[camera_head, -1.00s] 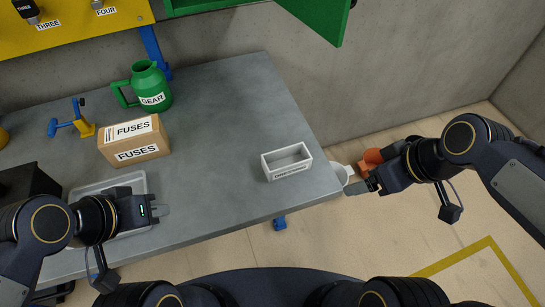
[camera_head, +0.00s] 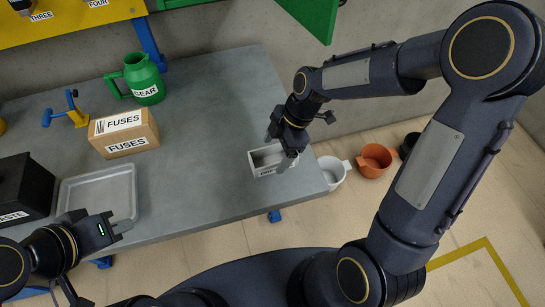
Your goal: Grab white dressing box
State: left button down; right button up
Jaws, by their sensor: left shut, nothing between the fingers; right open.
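The white dressing box (camera_head: 257,160) is a small open-topped box with a label on its front. It stands upright near the right end of the grey table (camera_head: 205,140). My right gripper (camera_head: 279,152) is open and reaches down over the right part of the box, which it partly hides. I cannot tell whether the fingers touch the box. My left gripper (camera_head: 124,226) is shut and empty, at the table's front edge below the grey tray.
A grey tray (camera_head: 98,197), a black box (camera_head: 25,188), a FUSES carton (camera_head: 124,134), a green GEAR jug (camera_head: 144,79) and a blue-yellow clamp (camera_head: 67,112) occupy the left. White (camera_head: 333,171) and orange (camera_head: 374,161) bins stand right of the table. The table's middle is clear.

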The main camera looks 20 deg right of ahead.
aim_at(273, 159)
jog(key=shift+x, duration=1.2)
jog(key=shift+f+b, duration=0.2)
jog(key=shift+b, duration=0.25)
jog(key=c, duration=1.1)
